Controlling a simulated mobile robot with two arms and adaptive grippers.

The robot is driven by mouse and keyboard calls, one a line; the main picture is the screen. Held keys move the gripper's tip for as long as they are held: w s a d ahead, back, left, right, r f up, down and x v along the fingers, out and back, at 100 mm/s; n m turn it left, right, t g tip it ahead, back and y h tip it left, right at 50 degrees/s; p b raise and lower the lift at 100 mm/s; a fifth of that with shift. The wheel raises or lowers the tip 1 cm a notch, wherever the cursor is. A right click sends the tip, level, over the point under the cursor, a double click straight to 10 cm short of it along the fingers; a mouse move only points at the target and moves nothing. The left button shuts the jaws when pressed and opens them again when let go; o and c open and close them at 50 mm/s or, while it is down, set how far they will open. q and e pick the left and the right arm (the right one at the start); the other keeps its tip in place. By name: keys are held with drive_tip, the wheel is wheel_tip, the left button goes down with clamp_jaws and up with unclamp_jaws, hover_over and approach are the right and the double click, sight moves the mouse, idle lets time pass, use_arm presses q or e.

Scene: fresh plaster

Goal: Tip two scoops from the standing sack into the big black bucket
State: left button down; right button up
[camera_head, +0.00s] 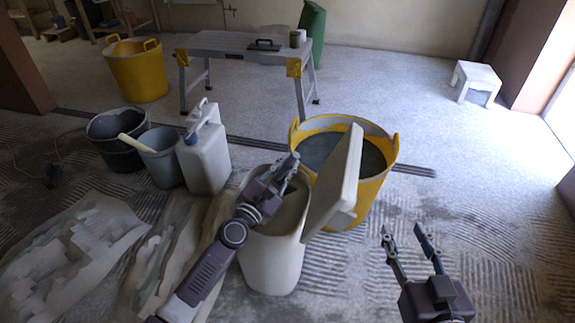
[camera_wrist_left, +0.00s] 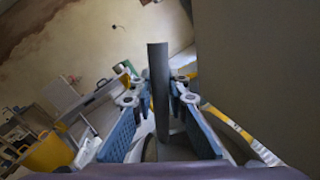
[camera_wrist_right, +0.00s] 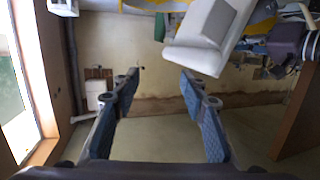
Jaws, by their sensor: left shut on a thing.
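My left gripper (camera_head: 287,172) is over the mouth of a cream bin (camera_head: 275,262) with grey-beige contents. In the left wrist view it (camera_wrist_left: 160,95) is shut on a dark grey handle (camera_wrist_left: 158,80); whether this is a scoop, and what is at its far end, I cannot tell. The bin's lid (camera_head: 338,180) stands tilted open on its right side. A black bucket (camera_head: 112,157) stands at the left. A brownish sack (camera_head: 182,243) is left of the bin; whether it is the standing sack is unclear. My right gripper (camera_head: 408,240) is open and empty, right of the bin.
A yellow tub (camera_head: 370,195) of dark grey contents stands behind the lid. A grey bucket (camera_head: 165,168) with a pale handle and a white jerrycan (camera_head: 205,160) stand beside the black bucket. Crumpled sheeting (camera_head: 75,250) covers the left floor.

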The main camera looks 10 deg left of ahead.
use_arm(q)
drive_tip(key=shift+r+p, duration=0.6)
drive_tip(key=shift+r, duration=0.25)
drive_tip(key=shift+r+p, duration=0.65)
drive_tip(key=shift+r, duration=0.05)
use_arm(e)
drive_tip(key=s+d+f+g+h, duration=0.2)
drive_tip(key=s+d+f+g, duration=0.2)
drive_tip(key=s+f+g, duration=0.55)
use_arm(q)
wheel_tip(320, 180, up, 4)
drive_tip(key=p, duration=0.3)
drive_tip(key=shift+f, duration=0.25)
use_arm(e)
drive_tip(key=s+d+f+g+h, duration=0.1)
drive_tip(key=s+d+f+g, duration=0.3)
drive_tip(key=s, duration=0.6)
use_arm(q)
wheel_tip(320, 180, up, 3)
drive_tip(key=p, duration=0.3)
drive_tip(key=shift+f, duration=0.2)
drive_tip(key=shift+r+p, duration=2.55)
drive_tip(key=shift+r, duration=0.05)
use_arm(e)
drive_tip(key=s+f, duration=0.2)
drive_tip(key=f, duration=1)
drive_tip(key=s+f, duration=0.1)
drive_tip(key=f, duration=1.1)
drive_tip(key=shift+s+a+f, duration=0.15)
drive_tip(key=shift+s+a, duration=0.25)
